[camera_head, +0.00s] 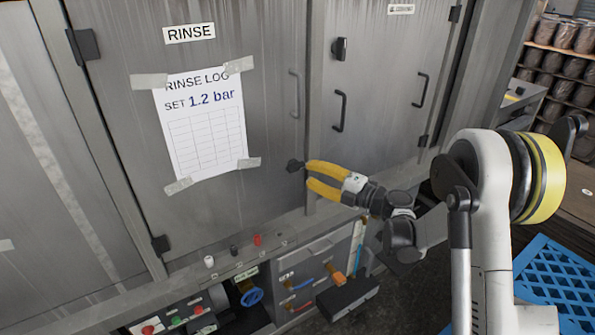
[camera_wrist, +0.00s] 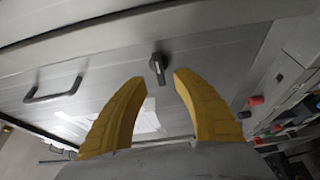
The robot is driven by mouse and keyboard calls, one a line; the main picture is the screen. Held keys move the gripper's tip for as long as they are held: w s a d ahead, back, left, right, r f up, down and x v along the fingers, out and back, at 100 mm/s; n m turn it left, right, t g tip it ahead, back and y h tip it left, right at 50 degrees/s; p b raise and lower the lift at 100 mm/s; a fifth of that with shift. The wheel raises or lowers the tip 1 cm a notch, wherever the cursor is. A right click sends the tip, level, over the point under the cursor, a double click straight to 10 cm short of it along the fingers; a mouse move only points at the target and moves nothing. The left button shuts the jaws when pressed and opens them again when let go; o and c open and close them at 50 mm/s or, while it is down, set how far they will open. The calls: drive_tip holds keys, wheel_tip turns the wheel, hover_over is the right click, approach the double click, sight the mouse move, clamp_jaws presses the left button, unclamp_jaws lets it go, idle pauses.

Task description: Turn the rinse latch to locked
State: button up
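The rinse latch (camera_head: 295,166) is a small dark knob on the grey door under the RINSE label (camera_head: 190,33), near the door's right edge. In the wrist view the latch (camera_wrist: 157,64) shows as a dark, elongated lever just beyond the gap between my fingertips. My gripper (camera_head: 309,174) has two yellow fingers and is open. Its tips point at the latch from the right in the head view. In the wrist view my gripper (camera_wrist: 158,78) has nothing between its fingers. I cannot tell whether a fingertip touches the latch.
A rinse log sheet (camera_head: 203,125) is taped to the door. A door handle (camera_head: 294,94) sits above the latch. The right door has another dark latch (camera_head: 339,48) and handle (camera_head: 339,111). Below are small knobs, a blue valve (camera_head: 251,294) and a ledge. A blue crate (camera_head: 555,285) stands right.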

sight(300, 168)
drive_tip(key=b+x, duration=0.1)
drive_tip(key=x, duration=0.4)
drive_tip(key=shift+w+a, duration=0.2)
drive_tip(key=shift+r, duration=0.1)
clamp_jaws()
